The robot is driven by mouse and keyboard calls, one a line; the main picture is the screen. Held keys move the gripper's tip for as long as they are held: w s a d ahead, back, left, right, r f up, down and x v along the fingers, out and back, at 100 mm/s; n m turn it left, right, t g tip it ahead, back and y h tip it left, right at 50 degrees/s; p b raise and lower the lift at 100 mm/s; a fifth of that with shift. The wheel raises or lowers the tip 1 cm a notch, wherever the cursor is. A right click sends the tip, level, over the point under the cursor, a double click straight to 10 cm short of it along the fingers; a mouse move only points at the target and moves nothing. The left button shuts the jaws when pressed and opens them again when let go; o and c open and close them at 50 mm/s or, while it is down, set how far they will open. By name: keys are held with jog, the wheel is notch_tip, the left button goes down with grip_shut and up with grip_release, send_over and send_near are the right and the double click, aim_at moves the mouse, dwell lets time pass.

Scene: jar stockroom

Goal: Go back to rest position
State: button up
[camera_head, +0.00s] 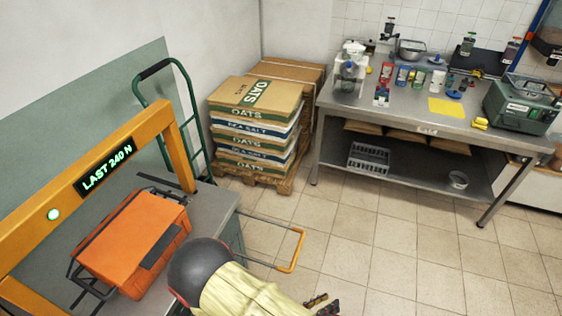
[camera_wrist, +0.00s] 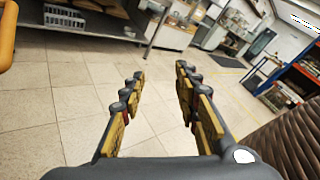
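My gripper (camera_wrist: 158,100) is open and empty in the wrist view. Its two yellow-padded fingers stand well apart, with bare floor tiles between and beyond them.
An orange case (camera_head: 140,240) sits on the bench under a yellow frame (camera_head: 150,122) reading "LAST 240 N". An orange-tipped handle (camera_head: 293,250) juts out near my arm. Stacked sacks (camera_head: 250,130) and a steel table (camera_head: 400,117) stand behind. The middle floor is clear.

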jog(key=s+a+r+m+g+y, duration=0.25)
jog(key=r+m+g+y, duration=0.25)
jog(key=r+m, duration=0.5)
jog(key=s+a+r+m+g+y, duration=0.1)
jog(key=s+r+m+g+y, duration=0.35)
jog(key=r+m, duration=0.5)
jog(key=d+r+m+t+y, duration=0.2)
jog(key=d+r+m+t, duration=0.1)
jog(key=r, duration=0.7)
jog(key=w+d+r+m+t+y, duration=0.1)
jog(key=d+r+m+t+y, duration=0.1)
jog(key=d+r+m+t, duration=0.2)
notch_tip(320, 180, up, 6)
jog(key=d+m, duration=0.1)
jog(key=m, duration=0.2)
jog(key=shift+w+d+f, duration=0.15)
jog(key=shift+w+d, duration=0.1)
jog(key=shift+d, duration=0.05)
jog(key=shift+a, duration=0.1)
